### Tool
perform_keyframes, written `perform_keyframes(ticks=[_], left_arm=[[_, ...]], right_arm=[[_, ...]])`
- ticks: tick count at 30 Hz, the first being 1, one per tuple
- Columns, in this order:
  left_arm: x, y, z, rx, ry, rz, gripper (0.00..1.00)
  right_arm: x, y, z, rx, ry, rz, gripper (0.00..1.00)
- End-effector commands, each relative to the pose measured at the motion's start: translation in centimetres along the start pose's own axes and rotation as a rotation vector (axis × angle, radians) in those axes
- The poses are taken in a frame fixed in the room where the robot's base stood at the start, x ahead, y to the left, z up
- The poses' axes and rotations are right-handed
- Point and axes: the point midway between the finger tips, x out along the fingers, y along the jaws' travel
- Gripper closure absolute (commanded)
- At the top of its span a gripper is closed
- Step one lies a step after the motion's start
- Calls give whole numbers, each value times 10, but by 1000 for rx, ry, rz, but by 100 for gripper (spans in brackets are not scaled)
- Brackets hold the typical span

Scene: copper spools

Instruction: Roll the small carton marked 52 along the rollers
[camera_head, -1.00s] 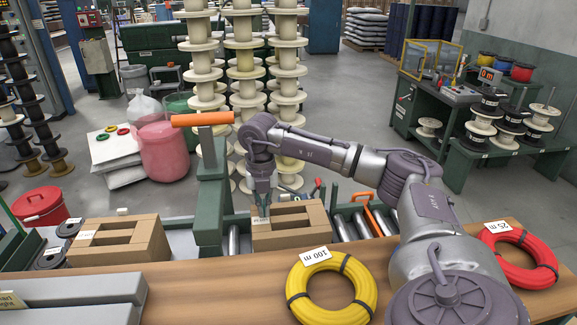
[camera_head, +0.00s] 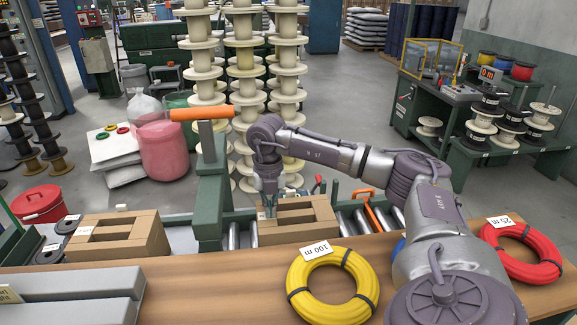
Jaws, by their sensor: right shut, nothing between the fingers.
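An open-topped cardboard carton (camera_head: 312,231) sits on the metal rollers (camera_head: 346,222), just right of a green post. Its label is mostly hidden by the gripper, and I cannot read a 52 on it. My right gripper (camera_head: 270,211) points down at the carton's left end, its fingers shut with nothing between them. The fingertips are at or against the carton; exact contact is hard to tell. A second, similar carton (camera_head: 152,236) stands left of the green post, with a small label too small to read. My left gripper is not in view.
The green post (camera_head: 209,205) with an orange handle (camera_head: 203,113) stands between the cartons. An orange-handled tool (camera_head: 368,205) is by the rollers on the right. A yellow coil (camera_head: 304,298) and a red coil (camera_head: 536,265) lie on the wooden bench (camera_head: 215,290). Some rollers right of the carton are clear.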

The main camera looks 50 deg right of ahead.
Motion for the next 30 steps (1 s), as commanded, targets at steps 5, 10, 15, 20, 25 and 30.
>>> perform_keyframes(ticks=[5,10,15,20,25,30], left_arm=[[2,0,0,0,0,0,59],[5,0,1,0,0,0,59],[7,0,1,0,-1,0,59],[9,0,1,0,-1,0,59],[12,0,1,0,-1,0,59],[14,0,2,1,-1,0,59]], right_arm=[[2,-14,-1,0,1,-5,100],[3,-26,-1,1,4,-5,100],[3,-38,-1,0,4,-6,100],[4,-49,-1,0,4,-6,100],[4,-61,-1,-1,5,-6,100],[5,-73,-2,0,6,-8,100]])
